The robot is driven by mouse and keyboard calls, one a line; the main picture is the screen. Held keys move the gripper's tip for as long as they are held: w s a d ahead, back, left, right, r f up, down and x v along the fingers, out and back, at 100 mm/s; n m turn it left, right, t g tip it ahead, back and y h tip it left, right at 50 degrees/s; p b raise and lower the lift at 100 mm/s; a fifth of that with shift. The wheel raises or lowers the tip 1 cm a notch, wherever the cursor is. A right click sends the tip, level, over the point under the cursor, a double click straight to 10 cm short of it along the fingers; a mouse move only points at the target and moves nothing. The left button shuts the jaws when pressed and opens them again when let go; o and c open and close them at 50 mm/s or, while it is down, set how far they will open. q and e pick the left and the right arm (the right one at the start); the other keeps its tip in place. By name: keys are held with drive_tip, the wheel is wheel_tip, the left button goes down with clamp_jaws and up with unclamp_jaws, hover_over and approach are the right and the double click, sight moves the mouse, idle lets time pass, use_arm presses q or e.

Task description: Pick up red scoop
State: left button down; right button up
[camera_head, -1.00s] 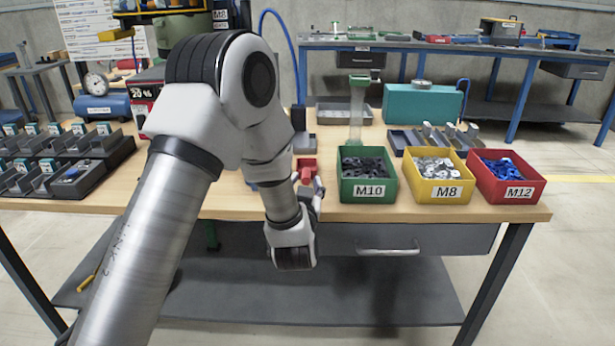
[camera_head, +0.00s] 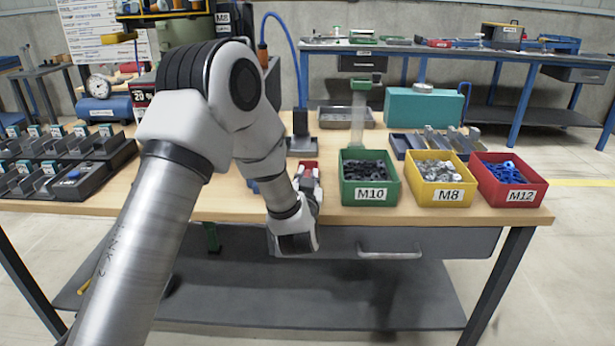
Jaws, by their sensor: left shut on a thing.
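The red scoop (camera_head: 309,166) is at the front part of the workbench, just left of the green M10 bin, and only a small part of it shows. My left gripper (camera_head: 309,178) is at the scoop and shut on it. The wrist and gripper body hide much of the scoop, and I cannot tell whether it touches the bench top. My right gripper is not in view.
To the right stand a green M10 bin (camera_head: 369,195), a yellow M8 bin (camera_head: 438,194) and a red M12 bin (camera_head: 511,197). A grey tray (camera_head: 346,118) and a teal case (camera_head: 424,107) stand behind. Black racks (camera_head: 95,178) are at the left.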

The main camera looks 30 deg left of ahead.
use_arm(q)
drive_tip(key=shift+r, duration=0.65)
wheel_tip(320, 180, up, 2)
drive_tip(key=shift+r+p, duration=0.2)
drive_tip(key=shift+p, duration=0.4)
drive_tip(key=s+d+r+p, duration=0.1)
drive_tip(key=s+d+p, duration=0.1)
drive_tip(key=s+p, duration=1.1)
drive_tip(key=s, duration=0.3)
drive_tip(key=shift+d+p, duration=0.2)
drive_tip(key=shift+p, duration=0.1)
drive_tip(key=shift+w+r, duration=0.1)
drive_tip(key=shift+r, duration=0.05)
